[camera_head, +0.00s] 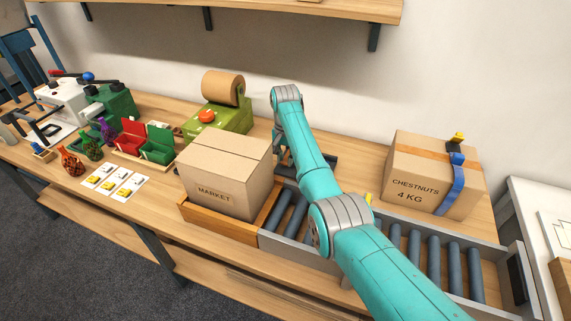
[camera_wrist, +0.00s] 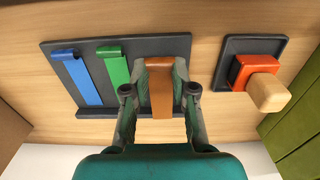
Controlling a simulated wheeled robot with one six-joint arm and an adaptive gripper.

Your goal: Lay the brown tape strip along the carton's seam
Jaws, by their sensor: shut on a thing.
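The brown tape strip (camera_wrist: 161,92) lies in a dark holder (camera_wrist: 60,48) beside a green strip (camera_wrist: 114,68) and a blue strip (camera_wrist: 80,78) in the wrist view. My gripper (camera_wrist: 160,94) is shut on the brown strip, one finger at each side, still at the holder. In the head view the gripper is mostly hidden behind the carton and my arm. The closed carton marked MARKET (camera_head: 225,188) sits upright in a wooden tray, with a seam line on its top. No tape shows on it.
A carton marked CHESTNUTS 4 KG (camera_head: 420,186), with brown tape and a blue strap, stands at the right. A roller conveyor (camera_head: 413,248) runs beside the wooden tray (camera_head: 200,217). A green tape dispenser (camera_head: 235,120) is behind. An orange stamp (camera_wrist: 243,72) sits near my gripper.

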